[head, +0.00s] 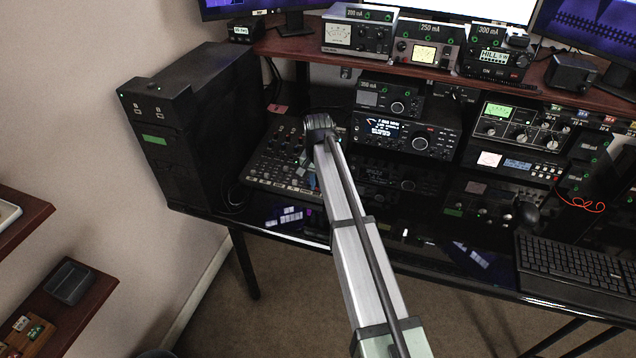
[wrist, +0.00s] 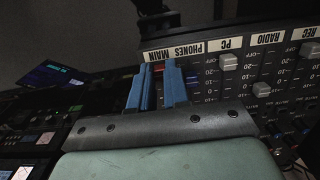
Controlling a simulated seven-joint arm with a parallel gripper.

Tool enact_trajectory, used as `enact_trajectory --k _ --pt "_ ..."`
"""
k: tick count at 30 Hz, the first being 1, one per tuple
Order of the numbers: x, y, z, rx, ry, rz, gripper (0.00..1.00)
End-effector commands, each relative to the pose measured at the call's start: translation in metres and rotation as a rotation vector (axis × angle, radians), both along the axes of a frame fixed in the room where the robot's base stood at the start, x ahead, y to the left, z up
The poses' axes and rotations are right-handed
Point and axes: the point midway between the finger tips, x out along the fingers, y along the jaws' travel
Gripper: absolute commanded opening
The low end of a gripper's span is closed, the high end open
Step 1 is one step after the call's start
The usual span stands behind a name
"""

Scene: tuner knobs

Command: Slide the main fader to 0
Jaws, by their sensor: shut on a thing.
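The mixer (head: 270,170) lies on the dark desk, with my arm reaching over its right side in the head view. In the wrist view its fader panel (wrist: 205,92) shows a white label strip with PHONES and MAIN (wrist: 174,52). My gripper (wrist: 160,74) has its two blue fingers just below that label, over the fader there. The fingers are shut on the main fader, with a narrow gap between them. A small bit of red shows between the tips; the knob itself is mostly hidden. In the head view my gripper (head: 309,176) is small and partly behind the arm.
A black computer tower (head: 185,125) stands left of the mixer. Radio gear (head: 405,137) and a keyboard (head: 575,265) are to the right.

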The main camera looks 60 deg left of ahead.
Motion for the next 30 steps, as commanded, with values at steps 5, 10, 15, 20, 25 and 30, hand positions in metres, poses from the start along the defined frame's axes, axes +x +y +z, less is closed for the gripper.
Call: enact_trajectory --k 5,10,15,20,25,30 --pt "0.005 0.006 0.001 0.000 0.000 0.000 0.00" --pt "0.024 0.027 0.004 0.000 0.000 -0.001 0.00" --pt "0.032 0.033 0.005 -0.001 0.001 0.000 0.00" --pt "0.031 0.032 0.005 0.000 0.001 0.000 0.00" --pt "0.031 0.032 0.005 0.000 0.001 0.000 0.27" --pt "0.031 0.032 0.005 0.000 0.000 0.000 0.27"
